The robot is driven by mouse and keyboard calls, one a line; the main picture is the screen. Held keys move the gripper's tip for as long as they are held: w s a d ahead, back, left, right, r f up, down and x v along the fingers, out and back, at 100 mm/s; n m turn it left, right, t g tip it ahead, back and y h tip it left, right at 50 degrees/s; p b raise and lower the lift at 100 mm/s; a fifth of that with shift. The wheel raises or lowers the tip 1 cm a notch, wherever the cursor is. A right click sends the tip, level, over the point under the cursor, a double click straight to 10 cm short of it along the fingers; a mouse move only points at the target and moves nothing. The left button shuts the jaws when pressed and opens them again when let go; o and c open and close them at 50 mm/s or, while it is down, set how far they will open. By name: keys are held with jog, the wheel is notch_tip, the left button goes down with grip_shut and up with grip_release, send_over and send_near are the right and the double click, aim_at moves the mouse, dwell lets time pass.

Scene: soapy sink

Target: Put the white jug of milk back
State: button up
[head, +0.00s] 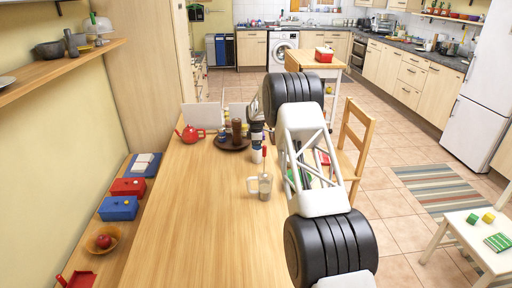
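My arm reaches away over the right side of the long wooden table, and its far end shows small and partly hidden behind my own dark joint. My gripper (257,132) appears to be at that end, over the table near a brown tray; whether its fingers are open or shut is too small to tell. I cannot make out a white jug of milk for certain. A clear glass mug (264,187) with something red-tipped behind or in it stands on the table nearer to me. A pale item stands just behind the mug, partly hidden by my arm.
A red teapot (190,133) and the brown tray (232,143) with bottles stand at the table's far end. A wooden chair (353,140) is at its right. A white fridge (480,110) stands at far right. The table's near left part is clear.

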jog(key=o, duration=0.4)
jog(key=shift+c, duration=0.2)
jog(key=shift+r, duration=0.15)
notch_tip(320, 180, up, 12)
jog(key=shift+w, duration=0.25)
dwell(0.6)
